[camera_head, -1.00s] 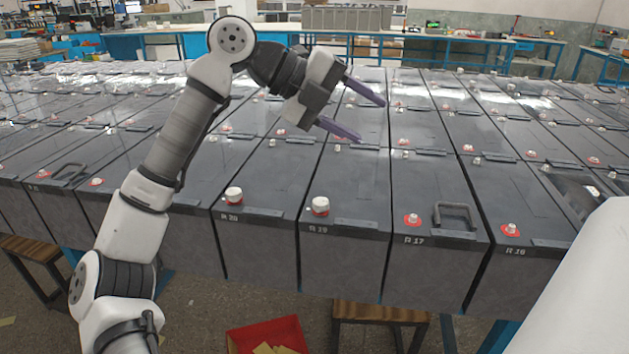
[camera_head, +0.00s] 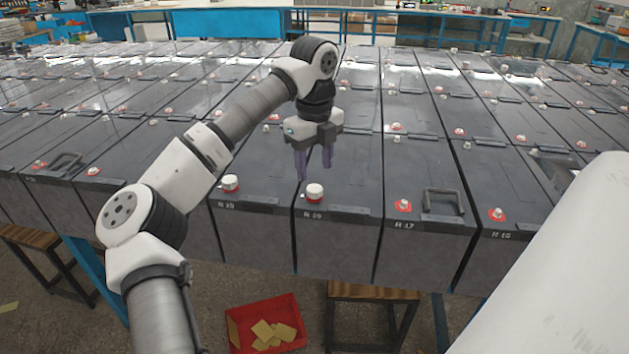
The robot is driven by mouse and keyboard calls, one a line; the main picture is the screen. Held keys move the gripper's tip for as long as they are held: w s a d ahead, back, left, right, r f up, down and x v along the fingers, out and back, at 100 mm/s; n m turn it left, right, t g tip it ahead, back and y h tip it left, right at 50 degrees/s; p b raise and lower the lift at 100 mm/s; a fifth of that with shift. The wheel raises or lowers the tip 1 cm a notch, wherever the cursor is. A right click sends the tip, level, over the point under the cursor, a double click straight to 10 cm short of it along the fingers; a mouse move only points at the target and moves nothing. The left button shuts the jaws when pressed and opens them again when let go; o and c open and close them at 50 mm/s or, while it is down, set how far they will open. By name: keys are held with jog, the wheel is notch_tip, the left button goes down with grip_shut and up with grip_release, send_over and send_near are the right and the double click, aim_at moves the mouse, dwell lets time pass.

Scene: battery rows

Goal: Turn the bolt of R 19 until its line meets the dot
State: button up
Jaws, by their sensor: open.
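The battery R 19 (camera_head: 345,195) stands in the front row, with its label on the front edge. Its white bolt (camera_head: 315,192) sits on a red base near the front left corner of its top. The bolt's line and the dot are too small to make out. My gripper (camera_head: 314,174) points down with its two purple fingers apart and nothing between them. In the picture its fingertips are just above and behind the bolt, apart from it.
Battery R 20 with its white bolt (camera_head: 230,183) is on the left. R 17 on the right has a small bolt (camera_head: 404,205) and a raised black handle (camera_head: 443,202). A red bin (camera_head: 268,325) with yellowish pieces and a wooden stool (camera_head: 374,292) are on the floor in front.

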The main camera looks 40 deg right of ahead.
aim_at(314, 188)
notch_tip(314, 188, down, 6)
jog(key=shift+r+p, duration=0.15)
jog(key=shift+p, duration=0.3)
jog(key=c, duration=1)
